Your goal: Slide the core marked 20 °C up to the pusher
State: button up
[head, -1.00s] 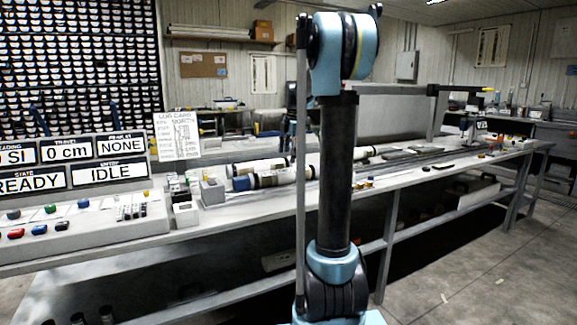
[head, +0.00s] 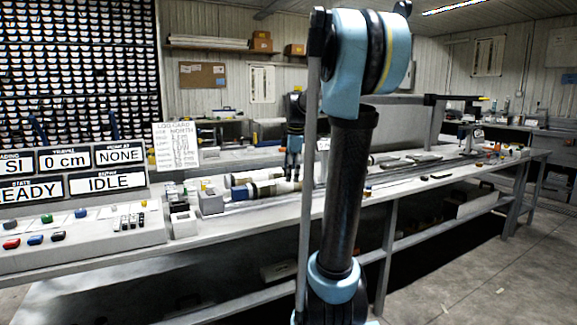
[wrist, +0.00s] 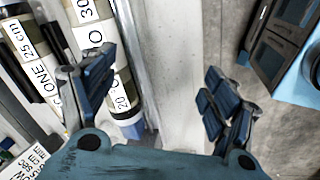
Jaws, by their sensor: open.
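The core marked 20 °C (wrist: 97,35) is white with dark bands, and its label is partly behind a finger in the wrist view. It lies lengthwise, with blue at its near end. In the head view, a core with a blue end (head: 268,190) lies on the bench; its marking is unreadable there. My gripper (wrist: 158,65) is open and empty, its left finger over the core and its right finger over the bench edge and floor. It also shows in the head view (head: 293,172), just above the cores. A grey block (head: 210,201) stands by the blue end; I cannot tell if it is the pusher.
A control panel (head: 75,228) with buttons and displays reading READY and IDLE stands at the left. Small dark items lie along the bench (head: 430,188) to the right.

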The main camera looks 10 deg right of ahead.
jog(key=s+f+m, duration=0.8)
jog(key=s+f, duration=0.2)
jog(key=s, duration=0.6)
jog(key=s+f+m, duration=0.8)
jog(key=s+f, duration=0.3)
jog(key=s, duration=0.4)
jog(key=shift+s+a+m+h, duration=0.3)
jog(key=shift+s, duration=0.1)
jog(key=shift+f, duration=0.1)
